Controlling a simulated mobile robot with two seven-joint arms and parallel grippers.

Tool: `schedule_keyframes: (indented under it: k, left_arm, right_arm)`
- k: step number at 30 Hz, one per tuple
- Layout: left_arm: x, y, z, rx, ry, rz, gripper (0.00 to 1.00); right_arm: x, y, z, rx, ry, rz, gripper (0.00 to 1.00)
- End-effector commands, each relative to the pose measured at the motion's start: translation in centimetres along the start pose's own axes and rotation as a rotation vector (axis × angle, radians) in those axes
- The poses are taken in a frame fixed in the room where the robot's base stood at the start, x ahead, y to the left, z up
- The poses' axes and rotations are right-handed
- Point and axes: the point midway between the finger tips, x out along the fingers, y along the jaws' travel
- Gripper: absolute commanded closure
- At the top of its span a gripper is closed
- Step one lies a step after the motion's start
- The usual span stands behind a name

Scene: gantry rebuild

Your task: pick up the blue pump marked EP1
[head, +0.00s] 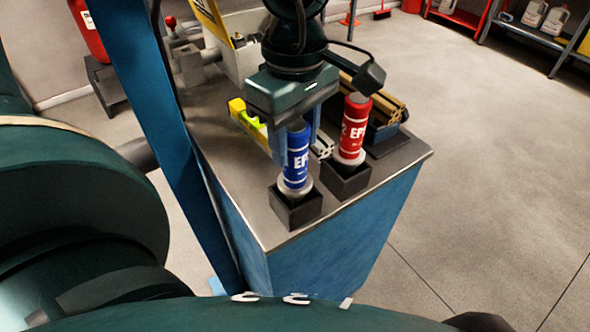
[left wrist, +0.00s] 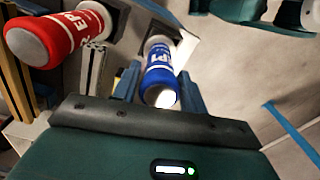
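The blue pump (head: 297,155) marked EP stands upright in a dark square holder (head: 296,210) at the near corner of the bench; its end digit is unclear in the head view. In the left wrist view the blue pump (left wrist: 160,75) reads EP1. My left gripper (head: 298,140) points down over its top, one finger on each side. In the left wrist view the fingers (left wrist: 160,88) lie very close along both sides; I cannot tell whether they touch it. The pump's foot still sits in the holder. My right gripper is not in view.
A red pump (head: 353,125) marked EP2 stands in its own holder (head: 346,183) just right of the blue one. Metal profiles (head: 385,98) lie behind it. A yellow-green level (head: 248,121) is left of my gripper. A blue post (head: 150,110) rises at the bench's left edge.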

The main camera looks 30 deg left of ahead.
Motion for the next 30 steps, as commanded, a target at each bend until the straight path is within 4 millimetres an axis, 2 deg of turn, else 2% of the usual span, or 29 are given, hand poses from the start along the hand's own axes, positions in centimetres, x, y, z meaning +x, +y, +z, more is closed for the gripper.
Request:
schedule_keyframes:
  k: [2, 15, 30]
  left_arm:
    - [-0.02, 0.01, 0.00, 0.000, 0.000, 0.000, 0.64]
    - [-0.04, 0.01, 0.00, 0.000, 0.000, 0.001, 1.00]
    - [-0.24, 0.07, 0.00, 0.000, 0.000, 0.003, 1.00]
  right_arm:
    - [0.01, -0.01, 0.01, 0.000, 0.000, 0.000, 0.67]
    - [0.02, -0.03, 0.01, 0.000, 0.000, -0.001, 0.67]
    - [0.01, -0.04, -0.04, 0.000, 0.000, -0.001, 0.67]
